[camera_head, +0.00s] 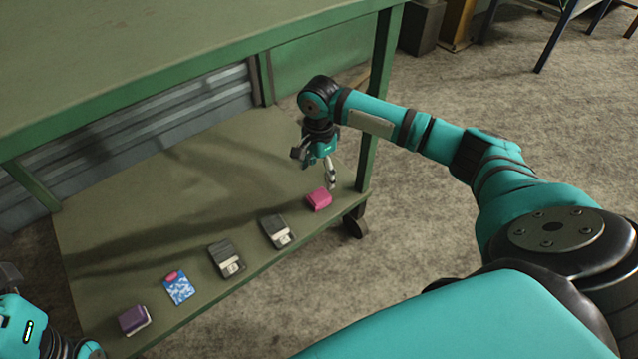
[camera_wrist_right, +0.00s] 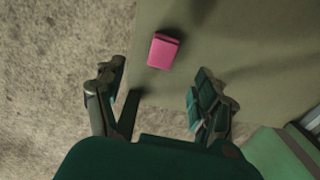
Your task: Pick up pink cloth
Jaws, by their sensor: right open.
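The pink cloth (camera_head: 319,199) is a small folded block on the lower shelf of the green workbench, near the shelf's right front corner. In the right wrist view the pink cloth (camera_wrist_right: 163,51) lies ahead of my fingers, between their lines and near the shelf edge. My right gripper (camera_head: 318,172) is above the shelf, just behind the cloth and apart from it. Its fingers (camera_wrist_right: 158,108) are spread with nothing between them. Part of my left gripper (camera_head: 75,345) shows at the bottom left corner; its fingertips are not clear.
On the shelf (camera_head: 150,240) lie a dark box (camera_head: 277,231), another dark box (camera_head: 227,259), a blue patterned packet (camera_head: 178,288) and a purple block (camera_head: 134,319). The bench top (camera_head: 180,50) overhangs the shelf. A green leg (camera_head: 379,110) stands right of my right gripper.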

